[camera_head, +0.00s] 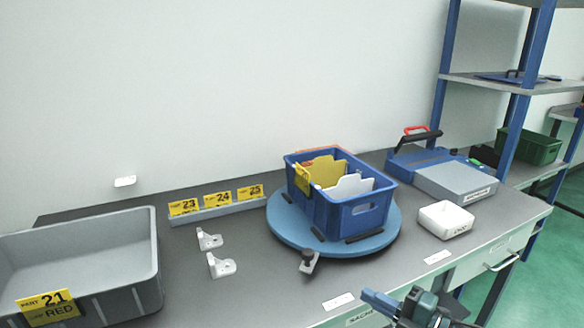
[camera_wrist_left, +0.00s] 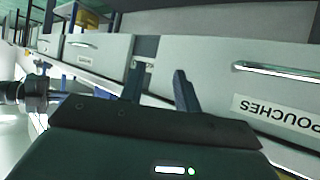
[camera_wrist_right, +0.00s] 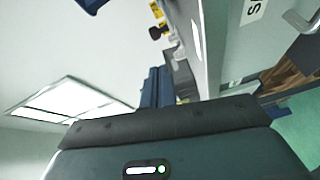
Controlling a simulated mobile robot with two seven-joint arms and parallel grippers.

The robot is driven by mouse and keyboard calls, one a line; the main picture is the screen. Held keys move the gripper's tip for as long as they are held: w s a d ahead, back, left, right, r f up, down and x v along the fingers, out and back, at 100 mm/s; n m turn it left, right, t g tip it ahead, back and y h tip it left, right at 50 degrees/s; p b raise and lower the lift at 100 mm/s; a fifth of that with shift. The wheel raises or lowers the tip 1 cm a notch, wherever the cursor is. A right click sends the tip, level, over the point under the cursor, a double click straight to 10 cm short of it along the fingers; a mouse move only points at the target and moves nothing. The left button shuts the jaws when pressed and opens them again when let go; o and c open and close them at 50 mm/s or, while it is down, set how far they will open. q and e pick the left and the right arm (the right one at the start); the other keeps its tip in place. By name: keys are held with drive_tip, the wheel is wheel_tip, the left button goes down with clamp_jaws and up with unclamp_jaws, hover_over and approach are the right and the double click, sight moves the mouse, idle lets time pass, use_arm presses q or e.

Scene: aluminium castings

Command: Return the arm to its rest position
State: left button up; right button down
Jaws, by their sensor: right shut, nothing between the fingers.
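My right gripper (camera_head: 368,295) is at the bottom of the head view, by the table's front edge. Its fingers are together and empty; they also show in the right wrist view (camera_wrist_right: 156,72). My left gripper (camera_wrist_left: 156,75) shows only in the left wrist view. Its two fingers stand apart with nothing between them, in front of drawer fronts (camera_wrist_left: 225,75), one labelled POUCHES. The left arm is outside the head view.
Near the right gripper, a bracket with a dark knob (camera_head: 309,262) stands by the round blue turntable (camera_head: 283,232), which bears a blue crate (camera_head: 340,215). Two white brackets (camera_head: 221,266), a grey bin (camera_head: 105,255) and a white box (camera_head: 446,219) are on the table.

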drive_tip(key=s+a+f+m+g+h+p, duration=0.1)
drive_tip(key=s+f+m+h, duration=0.3)
drive_tip(key=s+m, duration=0.5)
drive_tip(key=s+a+f+m+g+h+p, duration=0.1)
drive_tip(key=s+a+f+m+h, duration=0.3)
drive_tip(key=s+f+m, duration=0.4)
drive_tip(key=s+m+h+p, duration=0.1)
drive_tip(key=m, duration=0.3)
drive_tip(key=shift+a+f+m, duration=0.2)
drive_tip(key=shift+f+m, duration=0.2)
drive_tip(key=shift+s, duration=0.1)
